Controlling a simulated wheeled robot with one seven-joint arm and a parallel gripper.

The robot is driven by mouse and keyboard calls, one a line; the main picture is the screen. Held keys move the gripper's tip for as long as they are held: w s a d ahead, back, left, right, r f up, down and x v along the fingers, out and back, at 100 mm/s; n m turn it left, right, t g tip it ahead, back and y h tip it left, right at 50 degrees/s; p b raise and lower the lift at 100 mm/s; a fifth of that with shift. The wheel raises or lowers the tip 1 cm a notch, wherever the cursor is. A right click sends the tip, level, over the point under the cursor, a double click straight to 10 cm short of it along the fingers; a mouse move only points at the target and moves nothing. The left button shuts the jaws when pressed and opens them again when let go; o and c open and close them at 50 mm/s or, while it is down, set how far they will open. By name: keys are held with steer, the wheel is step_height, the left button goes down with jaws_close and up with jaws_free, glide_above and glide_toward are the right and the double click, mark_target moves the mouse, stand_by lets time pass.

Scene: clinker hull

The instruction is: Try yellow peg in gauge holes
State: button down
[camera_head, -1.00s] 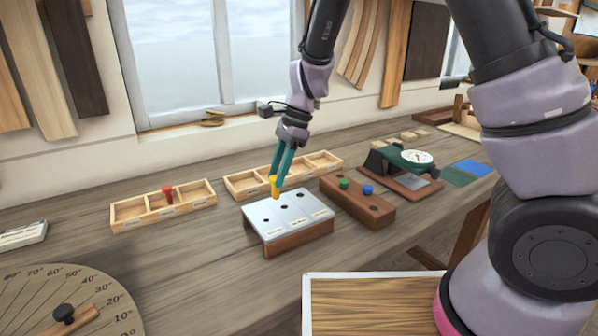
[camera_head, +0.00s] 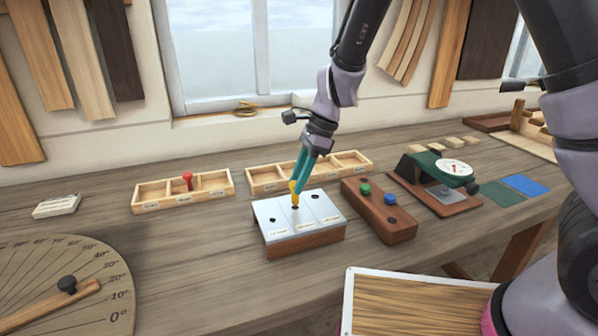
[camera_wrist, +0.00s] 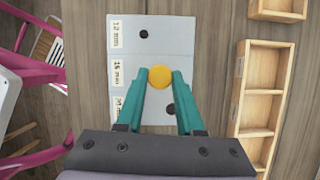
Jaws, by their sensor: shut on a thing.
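My gripper (camera_head: 297,183) is shut on the yellow peg (camera_head: 295,198), which points down over the middle strip of the gauge block (camera_head: 330,212). The block has a metal top with three labelled strips on a wooden base. In the head view the peg's lower end is at the middle hole; I cannot tell whether it has entered. In the wrist view the round yellow peg head (camera_wrist: 160,77) sits between my fingertips (camera_wrist: 160,80) and hides the middle hole. The other two holes show empty; the strip at the top reads 12 mm.
A three-part tray (camera_head: 152,205) at left holds a red peg (camera_head: 187,181). A second tray (camera_head: 262,188) behind the block looks empty. An angle board (camera_head: 40,275) lies front left.

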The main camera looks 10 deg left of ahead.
steer(key=shift+f, duration=0.85)
stand_by(0.8)
steer(key=shift+r, duration=0.1)
steer(key=shift+r, duration=1.65)
steer(key=shift+f, duration=1.05)
steer(key=shift+f, duration=0.6)
steer(key=shift+r, duration=1.65)
